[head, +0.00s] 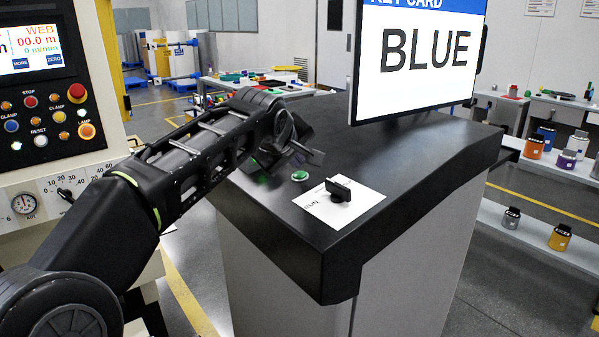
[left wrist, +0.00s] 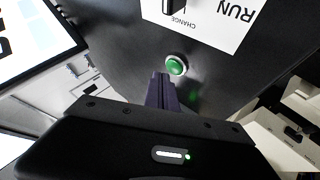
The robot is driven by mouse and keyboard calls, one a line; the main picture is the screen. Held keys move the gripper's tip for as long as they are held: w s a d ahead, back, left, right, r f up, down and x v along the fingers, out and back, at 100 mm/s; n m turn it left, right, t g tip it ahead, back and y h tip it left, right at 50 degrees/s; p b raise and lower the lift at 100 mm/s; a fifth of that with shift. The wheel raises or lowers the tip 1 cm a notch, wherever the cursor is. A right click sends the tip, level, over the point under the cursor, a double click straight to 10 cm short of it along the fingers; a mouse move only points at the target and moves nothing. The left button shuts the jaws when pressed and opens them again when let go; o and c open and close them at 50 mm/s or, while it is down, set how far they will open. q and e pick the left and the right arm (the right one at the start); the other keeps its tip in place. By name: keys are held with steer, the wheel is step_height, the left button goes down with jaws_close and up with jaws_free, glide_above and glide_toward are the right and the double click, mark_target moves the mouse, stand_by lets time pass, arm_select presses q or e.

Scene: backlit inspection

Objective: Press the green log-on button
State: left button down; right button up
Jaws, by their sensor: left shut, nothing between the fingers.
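The green button (head: 300,175) sits in a pale ring on the black top of the grey cabinet (head: 290,215), beside a white card. My left gripper (head: 318,157) is shut and empty, just behind the button in the head view. In the left wrist view the shut fingers (left wrist: 160,76) point toward the button, slightly to its left. I cannot tell whether they touch it. My right gripper is in neither view.
A white card (head: 312,208) with a black selector switch (head: 339,189) lies right of the button. A screen (head: 420,55) reading "BLUE" stands at the back of the top. A control panel (head: 45,110) with several buttons is at the left. Shelves with containers stand at the right.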

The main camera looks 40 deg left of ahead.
arm_select(q)
steer(key=r+p, duration=0.2)
steer(key=r, duration=0.1)
steer(key=r+p, duration=0.1)
steer(key=r, duration=0.1)
steer(key=shift+s+a+p, duration=0.1)
steer(key=shift+s+p, duration=0.2)
steer(key=shift+s, duration=0.1)
steer(key=shift+f, duration=0.15)
stand_by(0.8)
